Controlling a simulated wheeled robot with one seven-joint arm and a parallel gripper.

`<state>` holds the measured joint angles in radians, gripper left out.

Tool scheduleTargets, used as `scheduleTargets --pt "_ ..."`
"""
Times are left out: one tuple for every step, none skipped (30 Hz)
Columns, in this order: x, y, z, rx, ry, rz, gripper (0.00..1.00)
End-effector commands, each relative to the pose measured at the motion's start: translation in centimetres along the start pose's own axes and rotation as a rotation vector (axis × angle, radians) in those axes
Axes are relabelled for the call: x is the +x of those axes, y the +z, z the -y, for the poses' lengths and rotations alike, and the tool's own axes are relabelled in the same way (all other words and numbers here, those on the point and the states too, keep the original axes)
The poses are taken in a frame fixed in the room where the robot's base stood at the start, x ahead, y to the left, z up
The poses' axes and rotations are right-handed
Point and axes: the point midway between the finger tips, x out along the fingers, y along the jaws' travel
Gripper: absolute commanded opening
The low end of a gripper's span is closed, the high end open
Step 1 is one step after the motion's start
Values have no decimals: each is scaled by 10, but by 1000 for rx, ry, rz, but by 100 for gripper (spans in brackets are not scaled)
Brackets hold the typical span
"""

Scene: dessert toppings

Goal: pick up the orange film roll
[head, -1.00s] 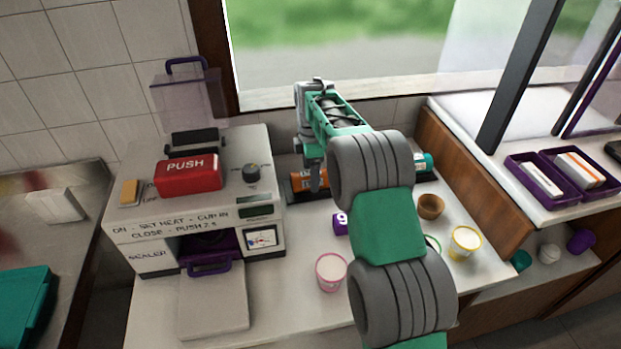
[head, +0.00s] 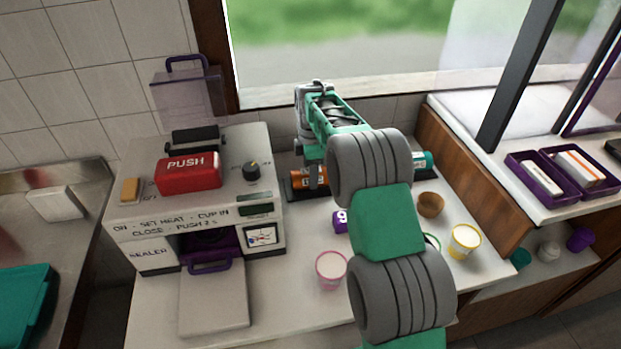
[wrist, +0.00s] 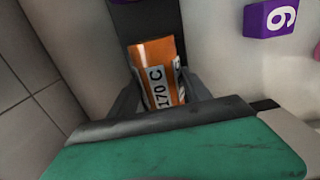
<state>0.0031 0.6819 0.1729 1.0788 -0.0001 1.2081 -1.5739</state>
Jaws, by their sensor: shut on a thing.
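The orange film roll (head: 298,178) lies at the back of the counter, just right of the sealer, on a dark rack (head: 292,193). It has a white label with dark print; in the wrist view the roll (wrist: 156,62) reads "170 C". My gripper (head: 315,180) is over the roll, pointing down, with its fingers shut on it. In the wrist view the dark fingers (wrist: 160,100) sit on both sides of the roll. My arm hides the right part of the rack. I cannot tell whether the roll is clear of the rack.
The sealer (head: 190,205) with its red PUSH handle (head: 188,174) stands left. A purple "9" block (head: 340,221), pink-rimmed cup (head: 331,270), yellow-rimmed cup (head: 465,241) and brown bowl (head: 431,205) stand nearby. A teal roll end (head: 424,161) shows behind my arm.

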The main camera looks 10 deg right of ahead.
Motion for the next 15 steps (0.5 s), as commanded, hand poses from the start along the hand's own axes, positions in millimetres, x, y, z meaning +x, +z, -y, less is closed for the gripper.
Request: scheduleTargets --pt "0 0 0 0 0 0 22" --pt "0 0 0 0 0 0 20" --pt "0 0 0 0 0 0 16" --pt "0 0 0 0 0 0 14" --pt "0 0 0 0 0 0 11" --pt "0 0 0 0 0 0 8" --pt "0 0 0 0 0 0 6" --pt "0 0 0 0 0 0 3" --pt "-1 0 0 0 2 0 1" --pt "-1 0 0 0 2 0 1" --pt "-1 0 0 0 2 0 1" --pt "-1 0 0 0 2 0 1" --pt "-1 0 0 0 2 0 1" --pt "-1 0 0 0 2 0 1" --pt "-1 0 0 0 2 0 1"
